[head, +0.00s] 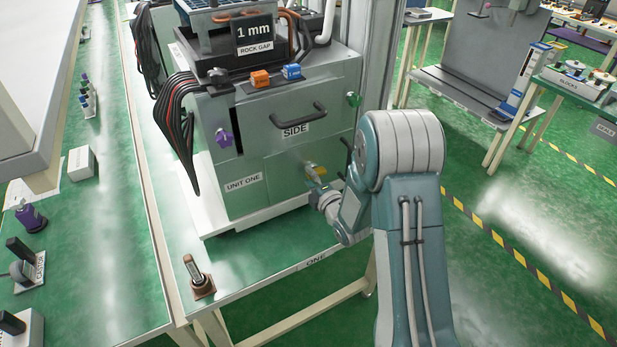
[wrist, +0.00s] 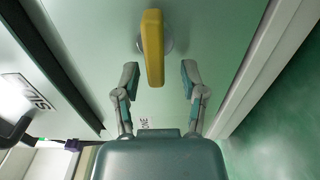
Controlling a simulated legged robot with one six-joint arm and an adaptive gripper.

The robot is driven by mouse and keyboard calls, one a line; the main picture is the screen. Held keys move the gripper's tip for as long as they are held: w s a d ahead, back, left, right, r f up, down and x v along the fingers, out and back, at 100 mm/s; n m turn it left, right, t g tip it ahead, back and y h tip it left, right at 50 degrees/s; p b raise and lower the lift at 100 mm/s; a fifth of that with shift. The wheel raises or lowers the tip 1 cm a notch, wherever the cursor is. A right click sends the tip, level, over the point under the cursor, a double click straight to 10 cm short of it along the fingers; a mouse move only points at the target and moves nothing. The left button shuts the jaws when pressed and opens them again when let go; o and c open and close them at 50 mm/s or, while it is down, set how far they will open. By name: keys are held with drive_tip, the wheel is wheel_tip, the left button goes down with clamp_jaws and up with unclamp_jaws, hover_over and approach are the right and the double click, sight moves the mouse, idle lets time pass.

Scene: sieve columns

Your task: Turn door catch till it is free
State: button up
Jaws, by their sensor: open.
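The door catch is a yellow handle (wrist: 152,48) on a round grey mount on the pale green door of the cabinet marked UNIT ONE. It points lengthwise down the wrist view. In the head view the catch (head: 309,169) shows small at the lower right of the cabinet front, partly behind my gripper. My gripper (wrist: 160,74) is open, with one finger on each side of the catch's lower end in the wrist view. Gaps show on both sides. I cannot tell whether the fingertips reach its depth. In the head view my gripper (head: 318,184) is right at the catch.
A black bar handle (head: 298,117) is above the SIDE label. A purple knob (head: 224,136) and a green knob (head: 353,99) sit on the cabinet. Orange (head: 260,79) and blue (head: 292,72) blocks are on top. A small brown-based item (head: 203,287) stands at the bench corner.

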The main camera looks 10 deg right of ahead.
drive_tip(key=v, duration=1.1)
drive_tip(key=shift+s, duration=0.1)
drive_tip(key=s+d+r+m+g+h, duration=0.1)
drive_tip(key=s+r+m+g+h, duration=0.15)
drive_tip(key=r+m, duration=0.35)
drive_tip(key=s+d+r+m+g+h, duration=0.1)
drive_tip(key=s+r+m+g+h, duration=0.2)
drive_tip(key=r+m, duration=0.35)
drive_tip(key=s+a+r+m+g, duration=0.1)
drive_tip(key=s+r+m+g, duration=0.2)
drive_tip(key=s, duration=0.6)
drive_tip(key=s+a+r+m+g, duration=0.2)
drive_tip(key=s+m, duration=0.4)
drive_tip(key=s, duration=0.4)
drive_tip(key=shift+a+r+g, duration=0.25)
drive_tip(key=shift+r+g, duration=0.3)
drive_tip(key=shift+r, duration=0.15)
